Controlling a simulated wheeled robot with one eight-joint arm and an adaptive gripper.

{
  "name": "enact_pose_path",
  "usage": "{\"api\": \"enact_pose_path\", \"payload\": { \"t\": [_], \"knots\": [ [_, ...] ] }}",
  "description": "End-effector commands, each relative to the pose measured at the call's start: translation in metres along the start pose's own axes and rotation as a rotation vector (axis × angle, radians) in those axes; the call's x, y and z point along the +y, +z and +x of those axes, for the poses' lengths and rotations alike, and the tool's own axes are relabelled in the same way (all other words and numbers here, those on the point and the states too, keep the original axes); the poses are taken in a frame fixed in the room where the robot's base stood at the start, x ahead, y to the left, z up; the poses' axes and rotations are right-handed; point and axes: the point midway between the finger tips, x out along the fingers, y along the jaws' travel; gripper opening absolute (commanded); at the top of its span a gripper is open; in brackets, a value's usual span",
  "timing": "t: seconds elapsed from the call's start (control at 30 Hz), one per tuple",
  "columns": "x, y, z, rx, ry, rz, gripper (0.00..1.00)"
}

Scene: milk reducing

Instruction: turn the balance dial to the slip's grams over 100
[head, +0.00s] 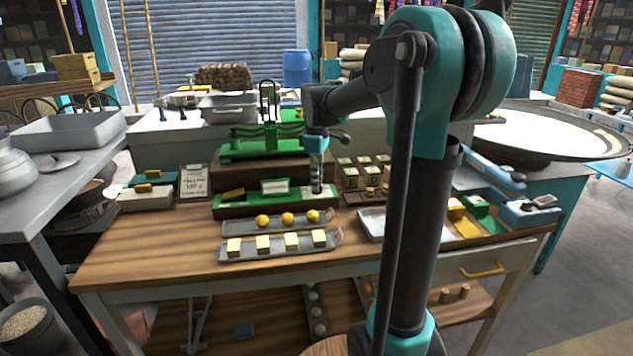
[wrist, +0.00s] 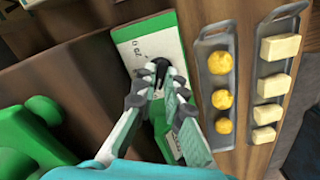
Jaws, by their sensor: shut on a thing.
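My gripper (wrist: 158,95) reaches down over a green box (head: 240,210) with a white face. In the wrist view its fingers are closed around a small black dial (wrist: 160,68) on the white panel (wrist: 143,50). Dark markings show on the panel, but I cannot read the setting. In the head view my gripper (head: 317,182) hides the dial. The green balance (head: 262,140) stands behind the box. The white slip (head: 194,181) stands upright to the left; its writing is too small to read.
In front of the box lie a tray (head: 232,229) with yellow balls and a tray (head: 280,254) with pale blocks. A metal tray (head: 371,232) and coloured boxes (head: 463,225) lie to the right. The wooden table's front strip (head: 180,262) is clear.

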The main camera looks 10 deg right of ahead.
Motion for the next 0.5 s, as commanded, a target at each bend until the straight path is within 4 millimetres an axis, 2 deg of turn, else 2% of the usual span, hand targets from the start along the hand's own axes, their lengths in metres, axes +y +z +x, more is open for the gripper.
{"api": "enact_pose_path", "payload": {
  "t": [0.07, 0.1, 0.23, 0.5],
  "knots": [
    [0.0003, 0.0000, -0.0002, 0.000, 0.001, 0.000, 0.00],
    [0.0003, 0.0000, -0.0002, 0.000, 0.001, 0.000, 0.15],
    [0.0002, 0.0000, -0.0001, 0.000, 0.000, 0.000, 0.31],
    [0.0001, 0.0000, -0.0003, 0.000, 0.000, 0.001, 0.31]
  ]
}}
